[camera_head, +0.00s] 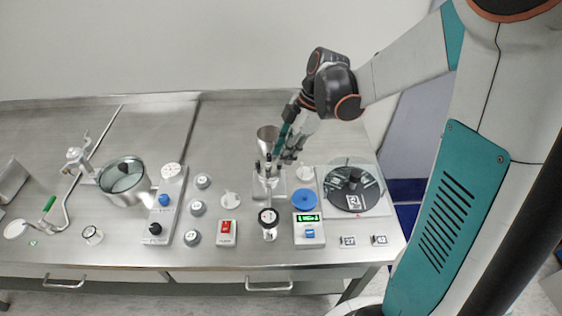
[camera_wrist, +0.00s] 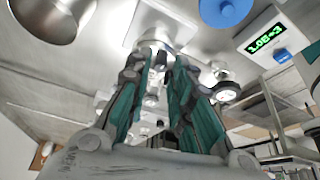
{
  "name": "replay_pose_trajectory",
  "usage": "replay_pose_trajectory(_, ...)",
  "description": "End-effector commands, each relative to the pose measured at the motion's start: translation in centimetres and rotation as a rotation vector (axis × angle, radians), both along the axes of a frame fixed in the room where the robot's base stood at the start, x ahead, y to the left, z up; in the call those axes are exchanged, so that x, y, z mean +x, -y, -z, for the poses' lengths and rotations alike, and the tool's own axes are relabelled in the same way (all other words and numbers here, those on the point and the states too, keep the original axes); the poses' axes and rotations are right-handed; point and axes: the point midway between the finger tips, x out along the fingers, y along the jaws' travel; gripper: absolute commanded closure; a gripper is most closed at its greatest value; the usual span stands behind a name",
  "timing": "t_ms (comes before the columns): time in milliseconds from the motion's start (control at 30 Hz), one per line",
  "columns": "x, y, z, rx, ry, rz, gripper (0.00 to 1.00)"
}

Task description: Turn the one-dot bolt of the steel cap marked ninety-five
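My gripper (camera_head: 272,163) points down over a small steel piece (camera_head: 266,184) standing at the front of a metal plate. In the wrist view the two teal fingers of my gripper (camera_wrist: 164,54) stand apart, with a gap between the tips; a steel part shows beyond them, and I cannot tell whether a finger touches it. Small round steel caps (camera_head: 203,181), (camera_head: 198,208) and (camera_head: 192,237) stand in a column to the left. Their marks are too small to read, so I cannot tell which is ninety-five. No one-dot bolt can be made out.
A steel cup (camera_head: 268,139) stands behind my gripper. A blue disc (camera_head: 303,197), a scale with a green display (camera_head: 307,218), a red-switch box (camera_head: 226,231) and a black round plate (camera_head: 352,189) are close by. A pot (camera_head: 124,178) is further left.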

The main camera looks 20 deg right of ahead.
Motion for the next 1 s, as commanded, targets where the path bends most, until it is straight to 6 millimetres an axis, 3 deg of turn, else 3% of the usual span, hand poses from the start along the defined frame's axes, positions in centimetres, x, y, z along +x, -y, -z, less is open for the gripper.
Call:
replay_pose_trajectory(200,0.0,-0.9,2.1,0.000,-0.001,0.000,0.80)
replay_pose_trajectory(567,0.0,-1.0,2.3,0.000,0.000,0.001,0.80)
replay_pose_trajectory(667,0.0,-1.0,2.3,0.000,0.000,0.001,1.00)
replay_pose_trajectory(1000,0.0,-1.0,2.3,0.000,0.000,0.016,1.00)
